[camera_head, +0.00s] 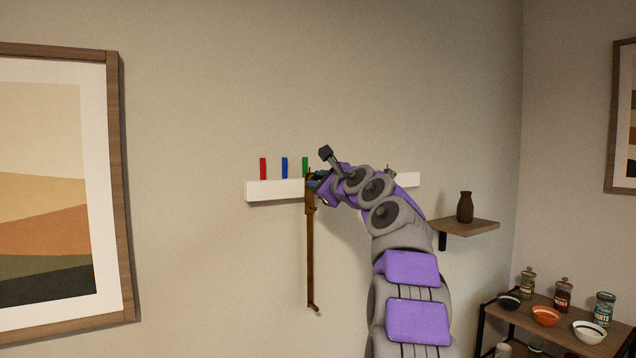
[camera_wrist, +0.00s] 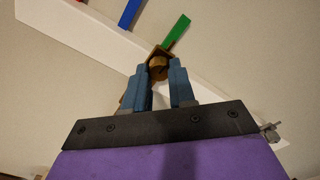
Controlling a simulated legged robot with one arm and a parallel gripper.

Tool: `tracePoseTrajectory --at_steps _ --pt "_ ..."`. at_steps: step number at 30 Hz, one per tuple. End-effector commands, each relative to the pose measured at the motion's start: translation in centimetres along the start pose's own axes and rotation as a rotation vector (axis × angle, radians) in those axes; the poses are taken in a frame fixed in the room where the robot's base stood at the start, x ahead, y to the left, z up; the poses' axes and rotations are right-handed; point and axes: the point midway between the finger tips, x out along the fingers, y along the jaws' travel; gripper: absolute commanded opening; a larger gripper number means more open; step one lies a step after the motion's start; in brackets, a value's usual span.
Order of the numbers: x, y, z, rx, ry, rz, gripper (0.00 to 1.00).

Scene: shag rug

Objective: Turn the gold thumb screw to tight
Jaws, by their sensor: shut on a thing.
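The gold thumb screw (camera_wrist: 158,67) shows in the wrist view between my two blue fingertips, just below the green tab (camera_wrist: 176,33). My gripper (camera_wrist: 161,84) is shut on it. In the head view my gripper (camera_head: 316,183) is at the white rail (camera_head: 277,190) on the wall, and I cannot make out the screw there. A long brown bar (camera_head: 310,255) hangs down from a brown bracket at the rail, beside my gripper. How far the screw is turned cannot be told.
A red tab (camera_head: 263,168) and a blue tab (camera_head: 285,167) stand on the rail left of the green one. A wall shelf (camera_head: 472,228) with a brown vase (camera_head: 465,207) is to the right. A cart (camera_head: 522,318) with bowls and jars stands lower right. A framed picture (camera_head: 122,190) hangs left.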

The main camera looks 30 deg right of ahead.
Motion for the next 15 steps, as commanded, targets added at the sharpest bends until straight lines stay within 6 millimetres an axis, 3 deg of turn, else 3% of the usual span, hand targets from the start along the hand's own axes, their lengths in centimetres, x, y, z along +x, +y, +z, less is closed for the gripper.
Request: tracePoseTrajectory --at_steps 5,15 --pt "-0.02 0.08 0.13 -0.001 0.001 0.000 0.00" --pt "-0.05 0.12 0.31 0.026 0.001 0.001 0.00"
